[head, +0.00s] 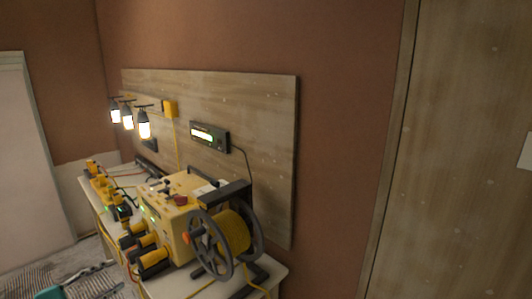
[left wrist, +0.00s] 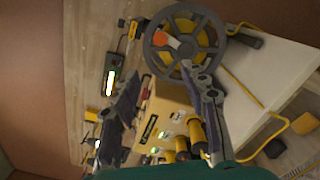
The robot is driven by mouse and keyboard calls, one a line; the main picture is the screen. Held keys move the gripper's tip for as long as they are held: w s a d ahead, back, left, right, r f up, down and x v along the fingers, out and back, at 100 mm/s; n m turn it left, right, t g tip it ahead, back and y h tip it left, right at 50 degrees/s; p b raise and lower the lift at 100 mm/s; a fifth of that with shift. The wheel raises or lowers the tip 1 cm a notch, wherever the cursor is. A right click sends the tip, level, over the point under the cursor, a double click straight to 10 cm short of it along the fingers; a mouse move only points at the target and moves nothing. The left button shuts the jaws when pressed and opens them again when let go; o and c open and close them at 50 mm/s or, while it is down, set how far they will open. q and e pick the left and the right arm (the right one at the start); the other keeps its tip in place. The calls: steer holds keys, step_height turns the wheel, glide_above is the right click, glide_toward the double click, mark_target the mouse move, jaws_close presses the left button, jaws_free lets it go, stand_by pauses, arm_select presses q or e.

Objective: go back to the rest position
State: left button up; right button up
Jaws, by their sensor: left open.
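My left gripper (head: 115,277) shows at the bottom left of the head view, low and in front of the workbench, with its teal body cut by the frame edge. In the left wrist view the left gripper (left wrist: 166,88) is open, its two dark fingers spread wide with nothing between them touching. Beyond the fingers is a yellow machine (left wrist: 172,112), apart from them as far as I can tell. The same yellow machine (head: 172,218) stands on the bench in the head view. My right gripper is in neither view.
A cable reel (head: 232,232) stands at the near end of the bench (head: 272,283). Yellow tools (head: 100,187) line its far part. Lit lamps (head: 145,128) and a display box (head: 209,137) are on the wooden wall board (head: 265,110). A wooden door panel (head: 460,150) is at right.

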arm_select(q)
steer(key=d+f+m+g+y, duration=0.2)
steer(key=d+f+g, duration=0.1)
steer(key=d, duration=0.7)
steer(key=d+f+m+g+y, duration=0.2)
steer(key=d+m+g, duration=0.1)
steer(key=d, duration=0.7)
steer(key=s+d+f+m+y, duration=0.3)
steer(key=s+m, duration=0.2)
steer(key=s, duration=0.1)
steer(key=s+d+f+m+y, duration=0.3)
steer(key=s+m+y, duration=0.1)
steer(key=s+m, duration=0.2)
steer(key=shift+s+g+y, duration=0.3)
steer(key=shift+s, duration=0.5)
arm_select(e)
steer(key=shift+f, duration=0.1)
